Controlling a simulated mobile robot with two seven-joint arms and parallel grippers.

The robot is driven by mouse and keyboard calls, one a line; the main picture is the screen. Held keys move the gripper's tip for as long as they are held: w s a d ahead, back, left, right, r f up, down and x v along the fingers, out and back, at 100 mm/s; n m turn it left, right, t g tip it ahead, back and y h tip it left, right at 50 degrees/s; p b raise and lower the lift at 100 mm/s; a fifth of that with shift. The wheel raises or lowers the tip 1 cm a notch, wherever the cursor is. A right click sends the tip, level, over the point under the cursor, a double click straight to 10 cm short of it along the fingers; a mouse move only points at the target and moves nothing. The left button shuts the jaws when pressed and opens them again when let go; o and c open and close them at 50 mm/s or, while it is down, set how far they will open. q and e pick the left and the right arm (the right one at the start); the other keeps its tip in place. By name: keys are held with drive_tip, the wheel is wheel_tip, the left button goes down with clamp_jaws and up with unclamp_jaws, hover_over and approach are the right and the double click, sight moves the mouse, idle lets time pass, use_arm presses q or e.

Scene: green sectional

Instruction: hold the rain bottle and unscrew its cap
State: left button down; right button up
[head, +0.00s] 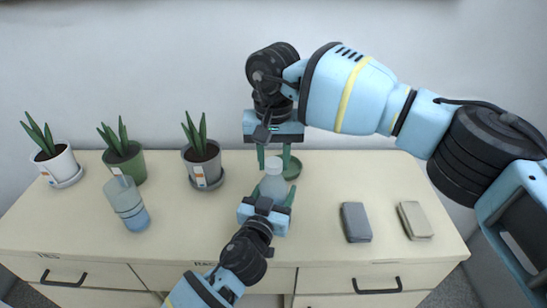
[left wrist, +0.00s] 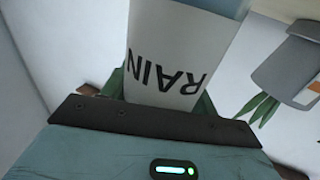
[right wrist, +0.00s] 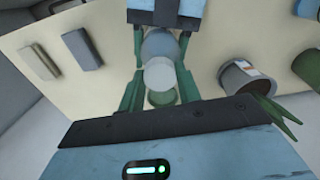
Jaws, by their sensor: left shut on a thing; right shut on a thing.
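The rain bottle (head: 272,187) is pale blue-grey and stands upright near the middle of the cabinet top. Its white label with the word RAIN (left wrist: 175,55) faces my left wrist camera. Its pale round cap (head: 273,165) is on top of the bottle and also shows in the right wrist view (right wrist: 158,76). My left gripper (head: 268,197) is shut on the bottle's body from the front. My right gripper (head: 274,158) comes from above and is shut on the cap, one green finger on each side. The bottle's lower part is hidden behind my left gripper.
Potted plants in white (head: 62,165), green (head: 128,165) and grey (head: 205,170) pots stand at the back left. A clear and blue container (head: 128,205) is in front of them. A dark grey block (head: 356,222) and a beige block (head: 415,220) lie right. A green dish (head: 293,168) is behind the bottle.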

sight(274, 162)
drive_tip(key=shift+r, duration=0.25)
drive_tip(key=shift+r, duration=0.75)
drive_tip(key=shift+r, duration=0.15)
drive_tip(key=shift+r, duration=1.9)
use_arm(q)
drive_tip(key=shift+c, duration=1.6)
unclamp_jaws()
use_arm(e)
drive_tip(key=shift+f+b, duration=0.3)
drive_tip(key=shift+f, duration=0.55)
use_arm(q)
drive_tip(key=v, duration=1.2)
use_arm(e)
drive_tip(key=shift+f, duration=0.15)
